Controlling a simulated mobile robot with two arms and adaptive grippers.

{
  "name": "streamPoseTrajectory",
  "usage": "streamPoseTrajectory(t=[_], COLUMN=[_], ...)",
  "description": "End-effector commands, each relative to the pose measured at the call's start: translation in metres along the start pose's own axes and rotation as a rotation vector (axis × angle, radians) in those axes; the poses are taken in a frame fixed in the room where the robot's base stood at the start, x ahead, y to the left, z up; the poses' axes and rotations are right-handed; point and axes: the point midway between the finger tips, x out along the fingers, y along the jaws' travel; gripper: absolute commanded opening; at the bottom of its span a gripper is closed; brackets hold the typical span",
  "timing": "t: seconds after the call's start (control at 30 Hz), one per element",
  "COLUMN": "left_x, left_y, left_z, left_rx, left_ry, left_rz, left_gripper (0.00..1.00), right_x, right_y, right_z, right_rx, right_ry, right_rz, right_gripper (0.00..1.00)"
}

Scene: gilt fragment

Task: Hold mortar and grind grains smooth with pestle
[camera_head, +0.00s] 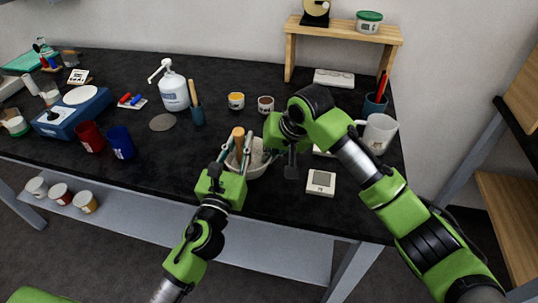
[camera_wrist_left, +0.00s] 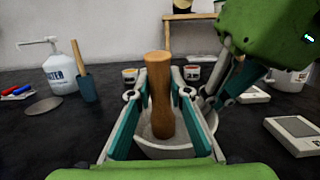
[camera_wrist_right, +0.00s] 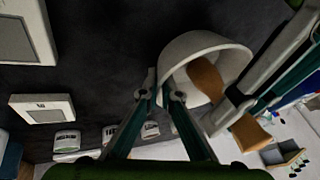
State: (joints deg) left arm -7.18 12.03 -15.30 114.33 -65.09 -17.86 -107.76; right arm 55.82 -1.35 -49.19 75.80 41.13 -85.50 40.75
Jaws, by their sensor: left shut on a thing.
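A pale mortar (camera_head: 256,169) stands near the front edge of the black bench. A wooden pestle (camera_head: 239,141) leans in it with its top up. My left gripper (camera_head: 235,149) is shut on the pestle; in the left wrist view the pestle (camera_wrist_left: 160,95) fills the gap between the fingertips. My right gripper (camera_wrist_right: 162,85) has its narrowly spaced fingertips at the mortar's rim and appears shut on it. The mortar (camera_wrist_right: 212,50) also shows in the right wrist view. Any grains inside are hidden.
A small scale (camera_head: 320,182) lies just right of the mortar. Yellow (camera_head: 236,100) and brown (camera_head: 265,104) pots stand behind it. A white pump bottle (camera_head: 173,90) and a blue cup with a wooden handle (camera_head: 197,112) stand left. A white mug (camera_head: 379,134) stands right.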

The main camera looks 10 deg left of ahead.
Motion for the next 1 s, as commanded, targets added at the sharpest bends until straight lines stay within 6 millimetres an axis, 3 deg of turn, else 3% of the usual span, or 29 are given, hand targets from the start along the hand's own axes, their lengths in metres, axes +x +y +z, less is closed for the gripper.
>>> streamPoseTrajectory(t=[0.5, 1.0], left_x=[-0.008, 0.009], left_y=[-0.019, -0.011], left_z=[0.000, -0.002], left_rx=[-0.001, 0.001], left_ry=[0.003, 0.001], left_rz=[0.000, 0.001], left_gripper=[0.00, 0.00], right_x=[-0.001, -0.001], right_y=[-0.001, -0.001], right_z=[-0.002, -0.001], right_rx=[0.001, 0.000], right_ry=[0.005, 0.003], right_rz=[-0.003, -0.003], right_gripper=[0.00, 0.00])
